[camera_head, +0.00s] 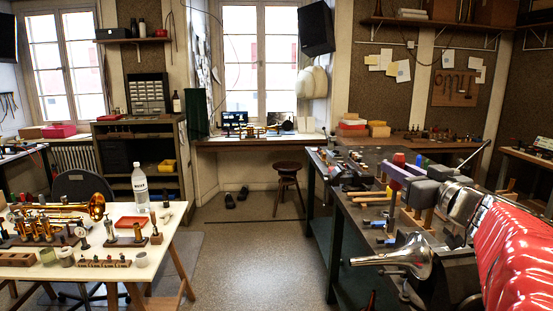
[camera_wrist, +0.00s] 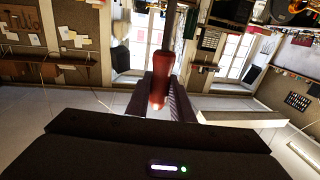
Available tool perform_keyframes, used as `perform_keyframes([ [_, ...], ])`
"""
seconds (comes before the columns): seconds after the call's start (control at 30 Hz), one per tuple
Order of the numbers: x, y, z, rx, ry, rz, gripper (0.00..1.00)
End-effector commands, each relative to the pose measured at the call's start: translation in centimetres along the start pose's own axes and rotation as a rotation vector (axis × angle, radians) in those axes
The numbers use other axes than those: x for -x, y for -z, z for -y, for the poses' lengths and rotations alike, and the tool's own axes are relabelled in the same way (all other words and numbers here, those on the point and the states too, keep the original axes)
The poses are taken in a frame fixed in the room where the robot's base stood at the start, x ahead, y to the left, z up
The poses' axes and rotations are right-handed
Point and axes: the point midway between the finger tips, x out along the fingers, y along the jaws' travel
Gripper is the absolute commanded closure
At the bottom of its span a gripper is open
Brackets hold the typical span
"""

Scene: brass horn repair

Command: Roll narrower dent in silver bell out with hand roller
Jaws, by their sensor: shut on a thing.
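The silver bell (camera_head: 412,258) lies on its side near the front of the right bench, its flared mouth toward the right and its narrow tube toward the left. Its dents cannot be made out at this size. My gripper (camera_head: 400,173) is above the bench, behind and apart from the bell. In the wrist view, my gripper (camera_wrist: 162,96) is shut on a red handle (camera_wrist: 159,88) with a dark shaft, which appears to be the hand roller. The far end of the shaft runs out of the wrist view. The handle's red end (camera_head: 398,159) also shows in the head view.
The right bench (camera_head: 345,185) carries several tools and blocks around the bell. A dark vise-like mass stands by the bell's mouth. The left table (camera_head: 150,238) holds brass parts, a red tray (camera_head: 131,222) and a bottle (camera_head: 140,188). Floor between is open, with a stool (camera_head: 288,180) behind.

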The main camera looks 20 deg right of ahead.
Motion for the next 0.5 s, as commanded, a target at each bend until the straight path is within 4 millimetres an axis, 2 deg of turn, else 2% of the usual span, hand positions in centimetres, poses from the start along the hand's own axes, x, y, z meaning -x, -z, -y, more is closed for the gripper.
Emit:
perform_keyframes([
  [0.5, -0.1, -4.1, 0.1, -0.002, 0.002, 0.0, 1.0],
])
